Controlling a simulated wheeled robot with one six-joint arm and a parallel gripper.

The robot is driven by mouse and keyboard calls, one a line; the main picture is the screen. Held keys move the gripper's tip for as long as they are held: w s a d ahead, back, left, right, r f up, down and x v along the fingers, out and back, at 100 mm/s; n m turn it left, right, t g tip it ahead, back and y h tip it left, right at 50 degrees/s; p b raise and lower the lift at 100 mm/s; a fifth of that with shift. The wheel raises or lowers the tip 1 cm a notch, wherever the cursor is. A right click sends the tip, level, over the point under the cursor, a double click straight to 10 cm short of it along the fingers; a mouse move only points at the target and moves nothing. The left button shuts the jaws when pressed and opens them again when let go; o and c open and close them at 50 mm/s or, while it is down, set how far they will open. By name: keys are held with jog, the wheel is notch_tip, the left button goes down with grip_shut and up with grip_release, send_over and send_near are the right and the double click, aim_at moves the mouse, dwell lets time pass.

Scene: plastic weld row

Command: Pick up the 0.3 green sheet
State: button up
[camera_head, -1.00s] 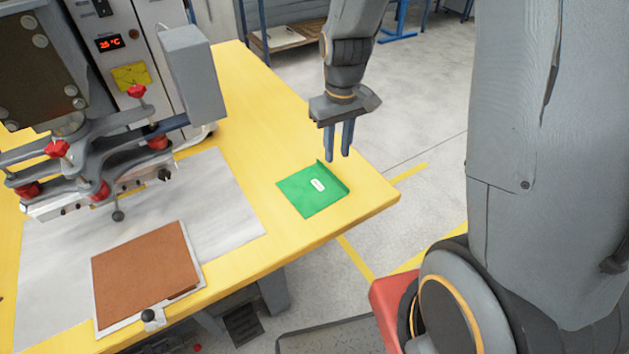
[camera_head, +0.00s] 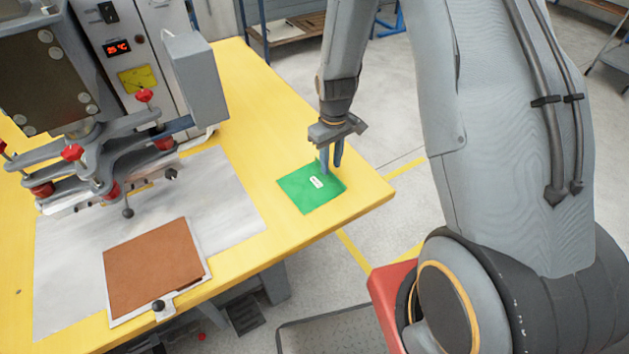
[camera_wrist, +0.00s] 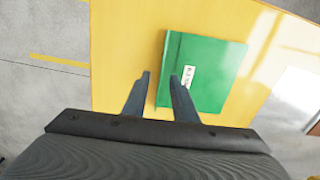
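The green sheet (camera_head: 308,193) lies flat on the yellow table near its right corner. It has a white label and a raised edge on the side toward my gripper. My gripper (camera_head: 332,170) points down at that raised edge. In the wrist view the green sheet (camera_wrist: 212,70) lies beyond my gripper (camera_wrist: 160,78), whose two fingers are apart with a gap between them. The sheet's edge shows between the fingertips, and the right finger overlaps the sheet and part of its label. I cannot tell whether the fingers touch it.
A press machine (camera_head: 120,120) with red knobs stands at the left of the yellow table (camera_head: 240,90). A brown sheet (camera_head: 152,268) lies on a plate at the front, by a grey mat (camera_head: 225,185). The table's right edge is close to the green sheet.

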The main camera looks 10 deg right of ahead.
jog(key=shift+f, duration=1)
jog(key=shift+c, duration=0.5)
jog(key=shift+a, duration=0.1)
grip_shut()
jog(key=shift+w+r, duration=0.1)
jog(key=shift+r, duration=0.05)
